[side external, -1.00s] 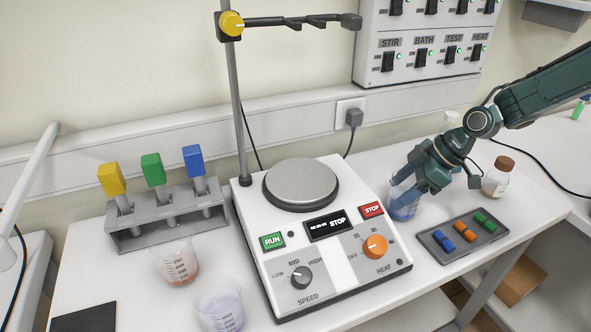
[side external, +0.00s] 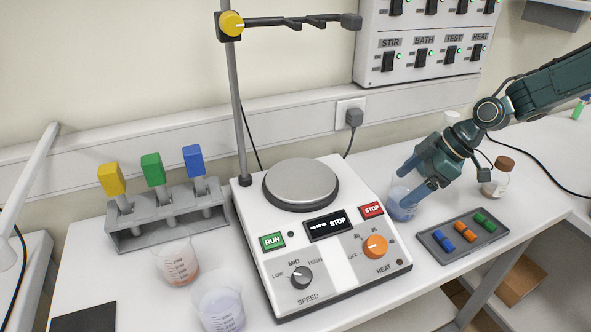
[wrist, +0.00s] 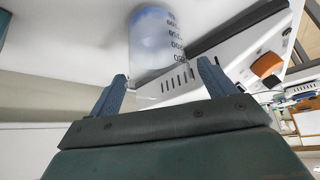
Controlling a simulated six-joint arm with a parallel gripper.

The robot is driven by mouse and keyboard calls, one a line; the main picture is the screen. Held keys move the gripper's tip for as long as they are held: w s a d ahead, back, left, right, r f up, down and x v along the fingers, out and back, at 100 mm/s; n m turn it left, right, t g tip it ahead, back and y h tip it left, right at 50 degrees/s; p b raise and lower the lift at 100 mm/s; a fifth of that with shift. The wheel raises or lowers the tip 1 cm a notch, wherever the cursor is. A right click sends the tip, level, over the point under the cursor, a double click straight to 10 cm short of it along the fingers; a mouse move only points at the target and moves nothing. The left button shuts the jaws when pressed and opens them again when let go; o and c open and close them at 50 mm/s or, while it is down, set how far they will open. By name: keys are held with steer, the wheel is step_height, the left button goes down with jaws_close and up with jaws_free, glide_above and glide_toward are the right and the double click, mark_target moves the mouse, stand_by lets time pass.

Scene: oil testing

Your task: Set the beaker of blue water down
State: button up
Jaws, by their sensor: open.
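The beaker of blue water (side external: 402,205) stands upright on the white bench, just right of the hotplate stirrer. My gripper (side external: 416,180) is open, with its two blue fingers near the beaker's sides and drawn back toward the right. In the wrist view the beaker (wrist: 152,45) shows its blue liquid and dark printed scale. The open fingers (wrist: 160,90) are spread wide, with a gap to the beaker on both sides. The gripper hides part of the beaker's upper right in the side view.
The hotplate stirrer (side external: 335,262) stands close to the beaker's left. A grey tray (side external: 436,257) with coloured stir bars lies in front right. A brown-capped bottle (side external: 497,178) stands behind the gripper. Two other beakers, one reddish (side external: 176,262) and one pale violet (side external: 222,308), stand at left.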

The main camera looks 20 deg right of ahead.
steer(key=v, duration=1)
stand_by(0.4)
steer(key=s+r+m+h, duration=0.1)
steer(key=s+r+m, duration=0.1)
steer(key=s, duration=0.6)
steer(key=s+d+r+m+t+h, duration=0.1)
steer(key=s+r+m+h, duration=0.1)
steer(key=s+m, duration=0.3)
steer(key=s+d+r+m+t+h, duration=0.1)
steer(key=s+r+m+h, duration=0.1)
steer(key=s, duration=0.9)
steer(key=shift+s+d+r+m, duration=0.2)
steer(key=shift+r+m, duration=0.3)
steer(key=shift+m, duration=0.6)
